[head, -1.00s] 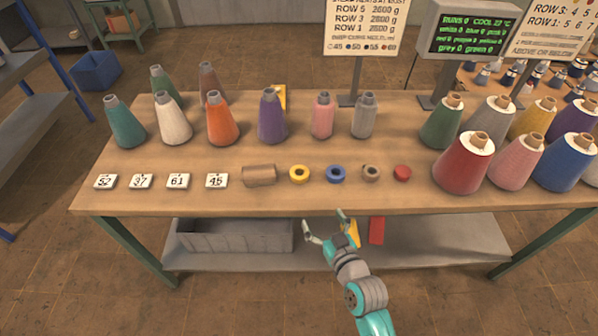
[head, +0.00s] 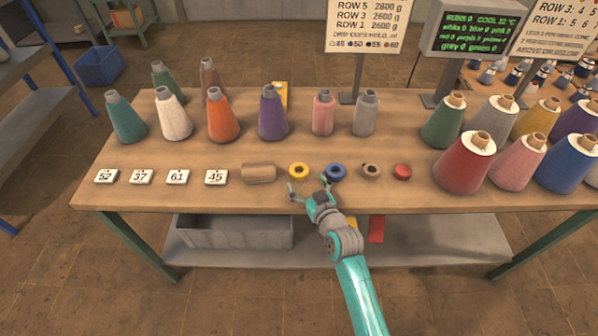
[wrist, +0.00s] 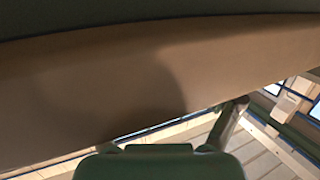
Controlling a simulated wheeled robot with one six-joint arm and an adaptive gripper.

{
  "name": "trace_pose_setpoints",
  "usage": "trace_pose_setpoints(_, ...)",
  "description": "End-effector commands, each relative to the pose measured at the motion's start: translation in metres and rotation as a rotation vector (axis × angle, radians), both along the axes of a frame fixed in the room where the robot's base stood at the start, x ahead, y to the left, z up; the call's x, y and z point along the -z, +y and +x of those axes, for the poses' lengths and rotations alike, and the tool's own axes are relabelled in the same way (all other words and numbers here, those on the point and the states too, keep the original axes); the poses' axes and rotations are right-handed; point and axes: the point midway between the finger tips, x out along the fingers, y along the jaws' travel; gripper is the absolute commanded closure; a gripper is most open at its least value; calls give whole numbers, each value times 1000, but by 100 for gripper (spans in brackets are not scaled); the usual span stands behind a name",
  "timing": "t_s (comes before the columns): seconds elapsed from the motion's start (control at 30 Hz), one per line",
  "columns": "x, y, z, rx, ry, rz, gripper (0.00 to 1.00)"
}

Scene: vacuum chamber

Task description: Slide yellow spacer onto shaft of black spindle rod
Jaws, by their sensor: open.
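The yellow spacer (head: 299,170) is a small ring lying flat on the wooden table, between a brown cylinder and a blue ring. My gripper (head: 309,186) is open and empty at the table's front, just nearer than the yellow and blue rings. Its fingers point toward the rings; I cannot tell its height above the table. I cannot make out a black spindle rod in either view. The wrist view shows mostly a close brown surface, with part of my gripper at the bottom and no spacer.
A blue ring (head: 336,172), brown ring (head: 371,172), red disc (head: 402,172) and brown cylinder (head: 258,173) share the yellow spacer's row. Number cards (head: 178,177) lie left. Yarn cones (head: 222,121) stand behind and right (head: 466,165). The table strip between has free room.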

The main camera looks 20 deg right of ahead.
Motion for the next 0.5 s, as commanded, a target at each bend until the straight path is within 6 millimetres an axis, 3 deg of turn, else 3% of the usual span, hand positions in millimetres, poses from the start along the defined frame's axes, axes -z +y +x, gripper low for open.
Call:
trace_pose_setpoints(0.2, 4, 3, 29, 0, -2, 0, 9)
trace_pose_setpoints(0.5, 6, 3, 35, 1, -1, 0, 9)
